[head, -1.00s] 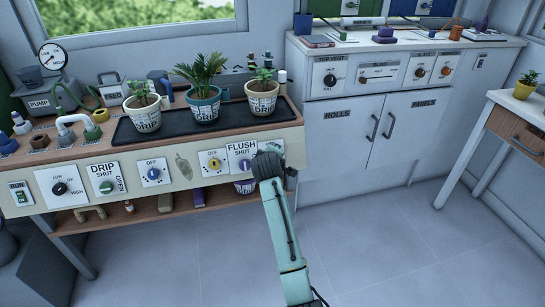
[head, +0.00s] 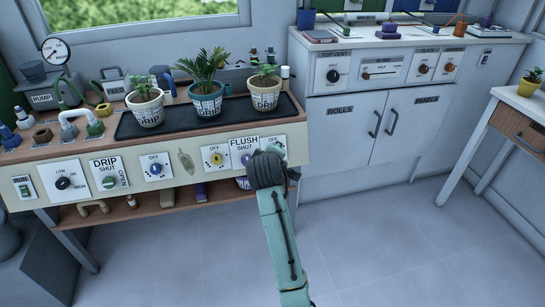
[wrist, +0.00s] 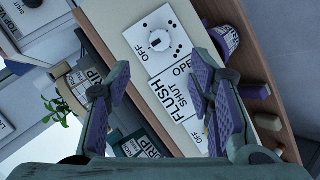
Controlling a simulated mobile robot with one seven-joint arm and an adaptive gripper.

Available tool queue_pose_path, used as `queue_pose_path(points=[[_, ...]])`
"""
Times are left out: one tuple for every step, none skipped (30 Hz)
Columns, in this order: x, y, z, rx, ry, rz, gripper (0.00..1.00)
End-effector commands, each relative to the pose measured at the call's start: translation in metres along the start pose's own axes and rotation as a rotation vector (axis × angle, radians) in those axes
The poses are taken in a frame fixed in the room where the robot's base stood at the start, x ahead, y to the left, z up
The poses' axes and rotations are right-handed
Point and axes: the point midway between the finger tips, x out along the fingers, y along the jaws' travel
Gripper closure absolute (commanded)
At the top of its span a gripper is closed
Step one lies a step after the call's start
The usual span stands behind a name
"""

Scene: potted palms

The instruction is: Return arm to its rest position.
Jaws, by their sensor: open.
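My arm reaches up from the bottom of the head view, with my gripper (head: 268,168) in front of the right end of the bench's control panel (head: 130,172). In the wrist view my gripper (wrist: 152,85) has its two purple-padded fingers wide apart, with nothing held between them. The FLUSH label (wrist: 165,98) and a white knob (wrist: 158,40) marked OFF lie beyond the fingers. In the head view the FLUSH label (head: 243,146) shows just left of and above my gripper, which hides part of the panel there.
Potted plants (head: 206,98) stand in a black tray (head: 180,122) on the bench above the panel. A lower shelf (head: 150,205) holds small items. White cabinets (head: 365,130) stand to the right, with a wooden side table (head: 518,118) beyond. The grey floor (head: 370,240) is open.

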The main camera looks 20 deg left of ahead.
Motion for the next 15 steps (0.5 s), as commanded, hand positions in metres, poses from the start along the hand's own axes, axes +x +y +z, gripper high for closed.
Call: queue_pose_path(points=[[-0.0047, 0.0000, 0.0001, 0.001, 0.001, 0.001, 0.52], [-0.0066, -0.0002, 0.0002, 0.001, 0.000, 0.000, 0.52], [-0.0085, -0.0005, 0.0005, 0.001, -0.001, -0.001, 0.52], [-0.0095, -0.0006, 0.0006, 0.001, -0.001, -0.001, 0.52], [-0.0103, -0.0006, 0.0006, 0.001, -0.001, -0.001, 0.52], [-0.0109, -0.0006, 0.0006, 0.001, -0.001, -0.001, 0.52], [-0.0111, -0.0005, 0.0006, 0.001, -0.001, -0.001, 0.52], [-0.0111, -0.0005, 0.0006, 0.001, -0.001, -0.001, 0.52], [-0.0110, -0.0005, 0.0005, 0.001, -0.001, -0.001, 0.52], [-0.0109, -0.0005, 0.0005, 0.001, -0.001, -0.001, 0.52], [-0.0109, -0.0005, 0.0005, 0.001, -0.001, -0.001, 0.52], [-0.0108, -0.0005, 0.0004, 0.001, 0.000, -0.001, 0.52], [-0.0108, -0.0005, 0.0004, 0.001, 0.000, -0.001, 0.52], [-0.0108, -0.0004, 0.0004, 0.001, 0.000, -0.001, 0.52], [-0.0107, -0.0004, 0.0004, 0.001, 0.000, -0.001, 0.52]])
